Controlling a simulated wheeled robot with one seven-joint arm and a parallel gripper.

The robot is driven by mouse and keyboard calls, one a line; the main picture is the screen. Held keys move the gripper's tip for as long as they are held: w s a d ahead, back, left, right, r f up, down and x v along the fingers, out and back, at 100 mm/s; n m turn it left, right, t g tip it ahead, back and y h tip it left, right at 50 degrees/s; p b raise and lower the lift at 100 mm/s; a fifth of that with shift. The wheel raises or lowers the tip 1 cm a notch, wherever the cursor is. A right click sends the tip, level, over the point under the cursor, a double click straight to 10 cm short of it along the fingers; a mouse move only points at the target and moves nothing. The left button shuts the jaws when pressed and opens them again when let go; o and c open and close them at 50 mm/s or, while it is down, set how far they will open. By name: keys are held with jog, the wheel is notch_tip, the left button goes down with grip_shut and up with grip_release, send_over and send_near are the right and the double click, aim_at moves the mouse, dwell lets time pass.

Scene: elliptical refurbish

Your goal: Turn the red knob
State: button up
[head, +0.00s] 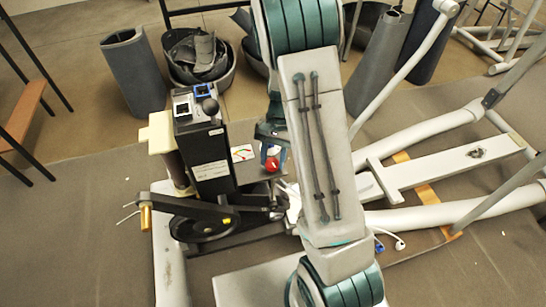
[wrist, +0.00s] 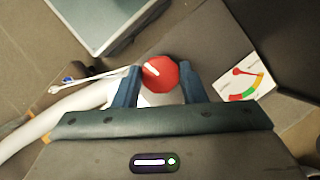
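A card with a coloured gauge and red pointer (wrist: 246,84) lies right of the knob. A black box with a dark lever (head: 208,150) stands left of my gripper. White frame tubes (head: 430,130) run to the right. Grey rolls (head: 136,70) stand behind.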

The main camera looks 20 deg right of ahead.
jog(key=shift+m, duration=0.5)
jog(key=m+t, duration=0.1)
jog(key=m, duration=0.1)
jog(key=m+y+p, duration=0.1)
jog(key=m, duration=0.1)
jog(key=shift+s+d+r+m+t+y, duration=0.1)
jog(key=shift+m+t+y, duration=0.2)
jog(key=shift+m+t, duration=0.1)
jog(key=m+t, duration=0.2)
jog(key=m, duration=0.3)
jog(key=shift+s+m, duration=0.15)
jog(key=shift+m, duration=0.15)
jog(key=o, duration=1)
jog(key=p+v, duration=0.3)
jog(key=v, duration=1)
jog(key=shift+s+d+r, duration=0.2)
jog(key=shift+d+r, duration=0.1)
